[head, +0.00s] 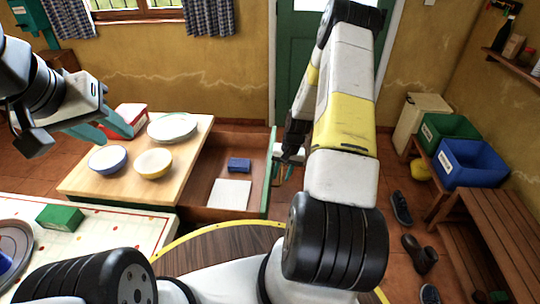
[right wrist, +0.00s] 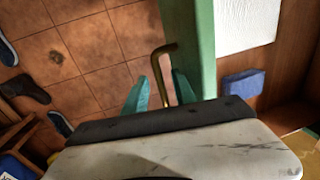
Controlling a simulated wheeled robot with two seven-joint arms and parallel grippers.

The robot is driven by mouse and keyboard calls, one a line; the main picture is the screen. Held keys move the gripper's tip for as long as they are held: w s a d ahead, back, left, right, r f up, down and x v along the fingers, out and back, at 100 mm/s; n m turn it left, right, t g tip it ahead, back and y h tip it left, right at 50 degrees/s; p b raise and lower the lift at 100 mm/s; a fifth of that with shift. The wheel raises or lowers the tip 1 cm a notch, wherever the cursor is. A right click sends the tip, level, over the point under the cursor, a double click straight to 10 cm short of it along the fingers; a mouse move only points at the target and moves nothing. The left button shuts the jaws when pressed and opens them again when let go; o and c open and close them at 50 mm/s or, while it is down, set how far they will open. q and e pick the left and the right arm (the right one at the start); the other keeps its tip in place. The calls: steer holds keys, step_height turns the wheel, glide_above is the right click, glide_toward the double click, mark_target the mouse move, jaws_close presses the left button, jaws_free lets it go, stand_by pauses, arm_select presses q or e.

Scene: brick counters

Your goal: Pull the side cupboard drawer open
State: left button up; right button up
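The side cupboard drawer (head: 198,203) stands pulled well out from under the wooden worktop, with its green front (head: 269,175) on the right side. A white sheet and a blue block lie inside. In the right wrist view a bent brass handle (right wrist: 160,72) sticks out from the green drawer front (right wrist: 201,50). My right gripper (right wrist: 160,82) has its teal fingers either side of the handle, with visible room between them and the bar. In the head view my arm mostly hides this gripper (head: 285,168). My left gripper (head: 103,126) is open and empty above the worktop.
The wooden worktop (head: 95,183) holds two bowls, a plate and a red-and-white box. Shoes (head: 401,207) lie on the tiled floor at the right, by a wooden bench (head: 495,225) and green and blue crates. Tiled floor lies beyond the drawer front.

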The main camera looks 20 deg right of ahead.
step_height(320, 180, up, 8)
steer(key=d, duration=0.1)
steer(key=shift+s+d+f, duration=0.15)
steer(key=shift+s+d, duration=0.05)
steer(key=shift+s, duration=0.05)
stand_by(0.4)
